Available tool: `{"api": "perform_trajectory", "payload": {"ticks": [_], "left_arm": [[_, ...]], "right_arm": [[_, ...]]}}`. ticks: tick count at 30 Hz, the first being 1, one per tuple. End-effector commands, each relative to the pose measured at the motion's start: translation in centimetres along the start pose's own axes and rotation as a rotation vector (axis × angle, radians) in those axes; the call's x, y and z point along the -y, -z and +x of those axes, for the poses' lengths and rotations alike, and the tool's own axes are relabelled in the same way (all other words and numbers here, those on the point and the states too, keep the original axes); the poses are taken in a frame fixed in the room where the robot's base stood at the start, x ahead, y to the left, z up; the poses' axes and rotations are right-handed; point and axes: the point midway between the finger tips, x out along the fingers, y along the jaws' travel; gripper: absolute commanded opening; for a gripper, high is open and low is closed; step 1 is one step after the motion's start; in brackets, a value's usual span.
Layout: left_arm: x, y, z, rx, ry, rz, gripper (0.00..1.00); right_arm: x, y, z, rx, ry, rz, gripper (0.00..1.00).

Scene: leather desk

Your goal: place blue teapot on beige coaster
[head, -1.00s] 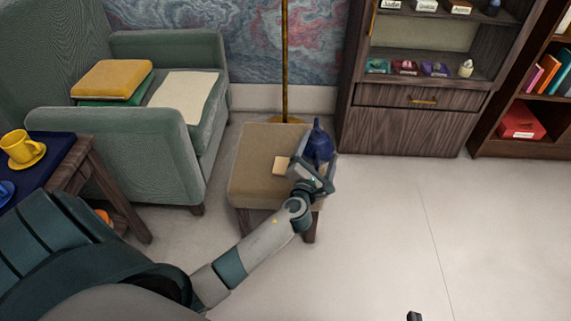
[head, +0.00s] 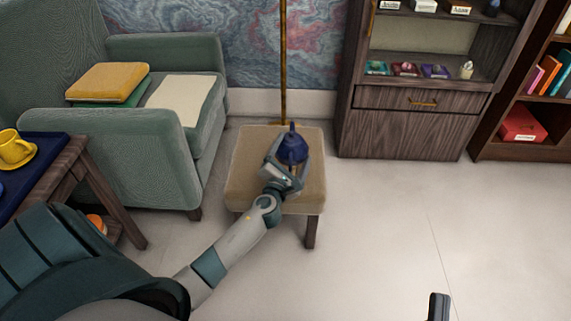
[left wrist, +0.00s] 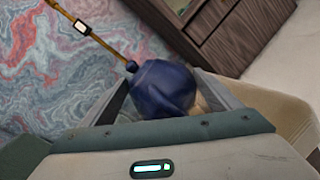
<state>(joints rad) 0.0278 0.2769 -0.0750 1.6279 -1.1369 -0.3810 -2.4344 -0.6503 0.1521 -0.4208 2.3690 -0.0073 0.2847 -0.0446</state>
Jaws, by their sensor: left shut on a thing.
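The blue teapot (head: 292,150) is over the beige footstool's top, between the fingers of my left gripper (head: 286,170). In the left wrist view the teapot (left wrist: 165,88) fills the space between the two fingers, and the gripper is shut on it. I cannot tell whether its base touches anything. The beige coaster is hidden or nearly hidden behind the gripper and teapot; a small pale patch beside the teapot in the left wrist view may be part of it. A dark tip at the bottom right looks like part of my right gripper (head: 438,307); its jaws cannot be made out.
The footstool (head: 250,150) has bare top at its left and back. A thin brass pole (head: 283,60) stands behind it. A green armchair (head: 120,145) and a side table with a yellow cup (head: 14,148) are left, a wooden cabinet (head: 405,120) back right. Floor at right is clear.

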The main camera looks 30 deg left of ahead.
Motion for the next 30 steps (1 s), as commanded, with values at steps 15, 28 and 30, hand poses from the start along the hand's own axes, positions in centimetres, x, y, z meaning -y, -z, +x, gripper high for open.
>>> {"api": "perform_trajectory", "payload": {"ticks": [15,28,30], "left_arm": [[-1.1,2.9,0.9,0.002,-0.002,0.0,0.47],[0.1,4.3,0.8,0.001,-0.001,-0.002,0.47],[0.6,4.8,0.8,0.0,-0.001,-0.001,0.47]], "right_arm": [[-0.3,4.0,0.3,-0.226,0.007,-0.019,0.0],[-1.5,5.9,1.0,-0.366,0.006,-0.047,0.0],[-1.9,6.9,1.1,-0.43,0.008,-0.059,0.0]]}}
